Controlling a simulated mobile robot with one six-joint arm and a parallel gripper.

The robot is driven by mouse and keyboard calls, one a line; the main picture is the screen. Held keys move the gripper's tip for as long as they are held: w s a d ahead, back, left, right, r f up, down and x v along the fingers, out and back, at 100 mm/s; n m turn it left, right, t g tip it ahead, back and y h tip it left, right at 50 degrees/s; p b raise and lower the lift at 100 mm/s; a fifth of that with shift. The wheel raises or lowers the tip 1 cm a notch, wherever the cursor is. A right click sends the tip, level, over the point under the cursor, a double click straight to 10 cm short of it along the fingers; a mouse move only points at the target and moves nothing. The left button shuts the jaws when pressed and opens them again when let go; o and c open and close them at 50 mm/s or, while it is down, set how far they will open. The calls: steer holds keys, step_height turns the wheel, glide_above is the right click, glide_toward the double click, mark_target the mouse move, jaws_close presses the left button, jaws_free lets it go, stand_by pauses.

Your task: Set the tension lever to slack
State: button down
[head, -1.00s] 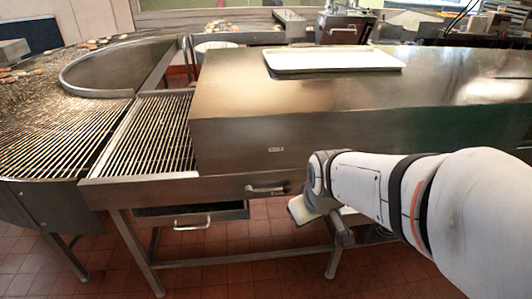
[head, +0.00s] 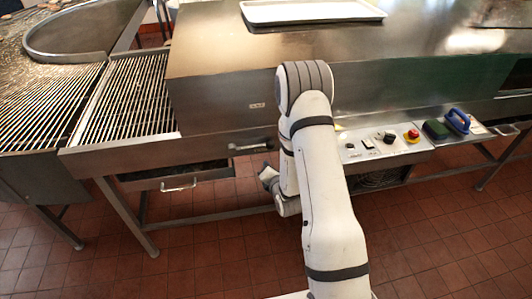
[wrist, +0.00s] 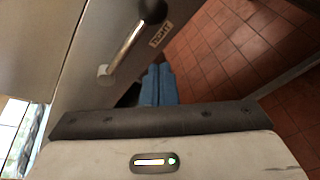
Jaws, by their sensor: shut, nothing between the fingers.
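The tension lever (head: 250,148) is a metal bar on the front rail of the steel machine. In the wrist view the lever (wrist: 127,47) has a pale round end and a dark knob, and the dark end lies beside a label reading TIGHT (wrist: 161,34). No slack label is legible. My gripper (head: 267,173) is below and slightly right of the lever in the head view. Its blue fingers (wrist: 158,85) are together and empty, apart from the lever in the wrist view.
A drawer (head: 178,183) is under the rail at left. A white tray (head: 310,12) lies on top. Tiled floor is open in front.

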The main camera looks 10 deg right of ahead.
mark_target(257, 153)
steer(key=f+n, duration=0.1)
steer(key=s+f+n+t, duration=0.1)
steer(key=shift+s+a+f+n, duration=0.1)
steer(key=shift+s+f+n, duration=0.2)
steer(key=shift+n, duration=0.1)
steer(key=shift+w, duration=0.1)
steer(key=x, duration=0.3)
steer(key=p+x, duration=0.1)
steer(key=x, duration=0.2)
steer(key=p+x, duration=0.1)
steer(key=x, duration=0.3)
steer(key=shift+r, duration=0.35)
steer(key=r, duration=0.1)
steer(key=d+r+p, duration=0.2)
steer(key=shift+s+d, duration=0.1)
steer(key=shift+s, duration=0.2)
steer(key=shift+w+d+b, duration=0.1)
steer(key=shift+d+b, duration=0.05)
steer(key=shift+b, duration=0.15)
